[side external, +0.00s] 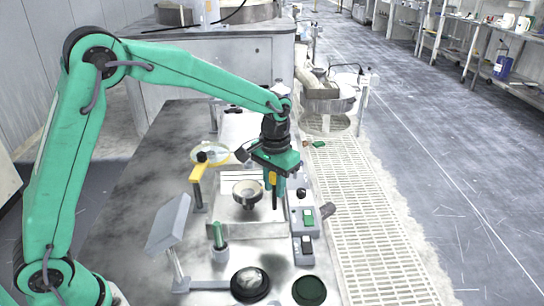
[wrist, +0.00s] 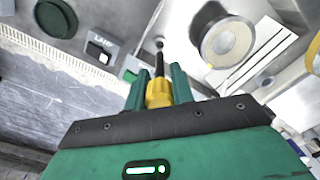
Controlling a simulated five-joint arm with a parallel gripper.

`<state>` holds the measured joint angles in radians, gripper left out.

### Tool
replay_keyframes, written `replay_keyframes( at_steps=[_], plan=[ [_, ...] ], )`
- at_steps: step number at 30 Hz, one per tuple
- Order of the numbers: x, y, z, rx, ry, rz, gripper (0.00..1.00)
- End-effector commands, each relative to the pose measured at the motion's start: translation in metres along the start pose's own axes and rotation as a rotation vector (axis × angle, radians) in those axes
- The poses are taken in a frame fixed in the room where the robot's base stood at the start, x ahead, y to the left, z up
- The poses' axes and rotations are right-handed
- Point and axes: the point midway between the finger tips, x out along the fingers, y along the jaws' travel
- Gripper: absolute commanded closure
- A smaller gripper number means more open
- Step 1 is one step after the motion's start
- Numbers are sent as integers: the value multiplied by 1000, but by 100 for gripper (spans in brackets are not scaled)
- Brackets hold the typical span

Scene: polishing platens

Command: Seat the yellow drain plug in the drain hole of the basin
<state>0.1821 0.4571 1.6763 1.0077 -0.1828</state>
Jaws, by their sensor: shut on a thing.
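The yellow drain plug (wrist: 157,95) has a yellow body and a thin dark stem. My gripper (wrist: 158,84) is shut on its yellow body, between two green fingers. The plug (side external: 272,179) hangs stem-down in the side view, just right of a round metal cup (side external: 248,192). In the wrist view the stem points toward a small dark round spot, which may be the drain hole; I cannot tell for sure. A pale metal tray (side external: 235,229) lies under the cup and may be the basin. The stem tip looks near its surface; contact cannot be told.
Switch boxes (side external: 303,219) with green buttons stand close to the right of my gripper. A tilted grey panel (side external: 168,224), a green-handled tool (side external: 217,236), a yellow-rimmed ring (side external: 211,153) and round pads (side external: 309,290) stand around. The bench's left side is clear.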

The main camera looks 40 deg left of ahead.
Motion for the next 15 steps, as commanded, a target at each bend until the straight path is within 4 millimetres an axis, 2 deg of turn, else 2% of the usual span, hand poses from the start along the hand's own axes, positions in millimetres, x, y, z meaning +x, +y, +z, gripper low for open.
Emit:
replay_keyframes(
  at_steps=[15],
  plan=[
    [31, 0, 0, 0, -1, 0, 100]
  ],
)
